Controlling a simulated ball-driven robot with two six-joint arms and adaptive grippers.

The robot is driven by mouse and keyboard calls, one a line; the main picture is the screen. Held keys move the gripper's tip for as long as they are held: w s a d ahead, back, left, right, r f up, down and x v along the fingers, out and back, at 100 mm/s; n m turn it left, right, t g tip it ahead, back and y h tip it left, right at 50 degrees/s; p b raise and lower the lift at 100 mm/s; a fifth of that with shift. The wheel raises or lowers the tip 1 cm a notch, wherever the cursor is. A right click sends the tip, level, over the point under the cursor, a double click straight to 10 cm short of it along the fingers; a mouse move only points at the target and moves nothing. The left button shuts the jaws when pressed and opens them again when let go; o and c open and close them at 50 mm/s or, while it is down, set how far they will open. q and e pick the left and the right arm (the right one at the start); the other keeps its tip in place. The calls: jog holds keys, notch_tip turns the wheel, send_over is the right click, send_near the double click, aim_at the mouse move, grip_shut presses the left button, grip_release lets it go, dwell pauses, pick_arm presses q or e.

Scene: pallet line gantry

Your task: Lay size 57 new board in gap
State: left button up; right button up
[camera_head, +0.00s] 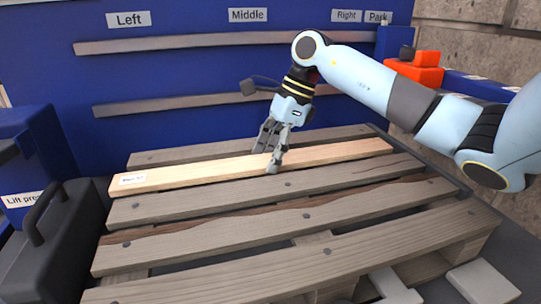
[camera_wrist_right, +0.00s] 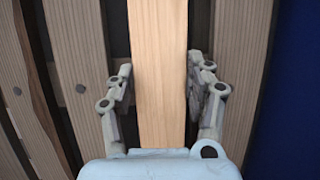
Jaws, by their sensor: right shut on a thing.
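The new board (camera_head: 225,171), pale and clean, lies lengthwise between the grey weathered slats of the pallet (camera_head: 270,201). A white label (camera_head: 133,179) sits on its left end, its text too small to read surely. My right gripper (camera_head: 274,165) points down at the board, right of its middle, and is shut on it. In the right wrist view the new board (camera_wrist_right: 158,75) runs between the two fingers of my right gripper (camera_wrist_right: 160,95), with grey slats on both sides. I cannot tell whether the board rests fully on the pallet. My left gripper is not in view.
Behind stands a blue panel with two grey rails (camera_head: 180,41) under signs reading Left, Middle, Right and Park. A dark press unit with a handle (camera_head: 45,212) stands at the left. A red-orange block (camera_head: 415,72) is at the back right. Pale blocks (camera_head: 482,281) lie at the front right.

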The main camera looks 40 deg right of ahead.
jog(key=o, duration=1)
jog(key=shift+s+f, duration=0.25)
jog(key=shift+f, duration=0.2)
jog(key=o, duration=0.4)
jog(key=shift+w+f, duration=0.1)
jog(key=shift+w, duration=0.1)
jog(key=shift+c, duration=0.2)
jog(key=v, duration=1.3)
jog(key=shift+w+a+r+p, duration=0.2)
jog(key=shift+w+r+p, duration=0.05)
jog(key=shift+p, duration=0.15)
